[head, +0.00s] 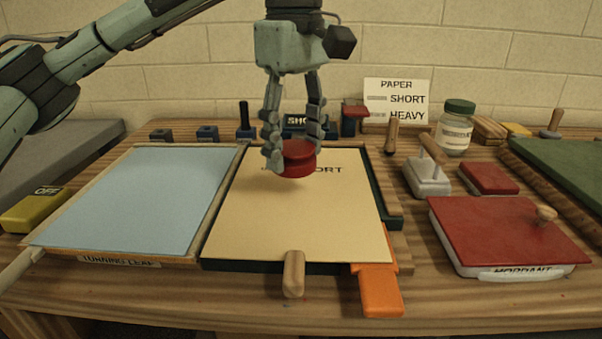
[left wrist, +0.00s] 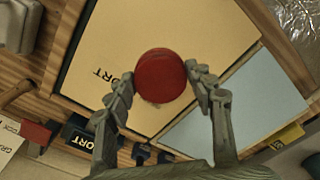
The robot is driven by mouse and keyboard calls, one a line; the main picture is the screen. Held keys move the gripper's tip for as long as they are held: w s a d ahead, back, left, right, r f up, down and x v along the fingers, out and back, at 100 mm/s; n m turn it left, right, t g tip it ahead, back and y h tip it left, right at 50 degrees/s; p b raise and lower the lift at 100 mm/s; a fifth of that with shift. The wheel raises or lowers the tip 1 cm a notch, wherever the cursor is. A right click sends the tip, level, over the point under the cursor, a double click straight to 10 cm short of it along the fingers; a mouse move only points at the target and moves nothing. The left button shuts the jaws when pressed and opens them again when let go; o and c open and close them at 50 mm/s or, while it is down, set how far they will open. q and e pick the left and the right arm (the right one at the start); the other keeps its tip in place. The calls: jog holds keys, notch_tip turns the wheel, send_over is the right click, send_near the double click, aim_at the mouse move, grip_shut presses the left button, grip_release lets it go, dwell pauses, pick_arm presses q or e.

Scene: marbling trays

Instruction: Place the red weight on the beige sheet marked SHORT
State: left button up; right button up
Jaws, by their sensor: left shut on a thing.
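The red weight (head: 298,158) is a round, squat piece held between the fingers of my left gripper (head: 293,150). In the head view it appears over the upper part of the beige sheet (head: 300,220), partly covering the printed word SHORT. The left wrist view also shows the red weight (left wrist: 161,76) between the two fingertips, with the beige sheet (left wrist: 120,40) beneath. I cannot tell for certain whether the weight touches the sheet or hangs just above it. The beige sheet lies flat on a dark-edged tray. My right gripper is not in view.
A blue sheet (head: 140,200) lies in the tray to the left. A wooden handle (head: 293,274) and an orange piece (head: 379,290) sit at the beige sheet's front edge. A red-lidded MORDANT tray (head: 505,230) and a jar (head: 455,128) stand to the right. A PAPER sign stands behind.

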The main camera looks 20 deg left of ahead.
aim_at(301, 171)
pick_arm(q)
jog(key=shift+w+d+f, duration=0.15)
jog(key=shift+d+f, duration=0.15)
jog(key=shift+d, duration=0.1)
notch_tip(301, 171, down, 4)
jog(key=shift+r, duration=0.1)
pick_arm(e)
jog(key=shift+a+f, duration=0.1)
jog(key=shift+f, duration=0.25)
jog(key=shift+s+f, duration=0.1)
pick_arm(q)
jog(key=o, duration=1.6)
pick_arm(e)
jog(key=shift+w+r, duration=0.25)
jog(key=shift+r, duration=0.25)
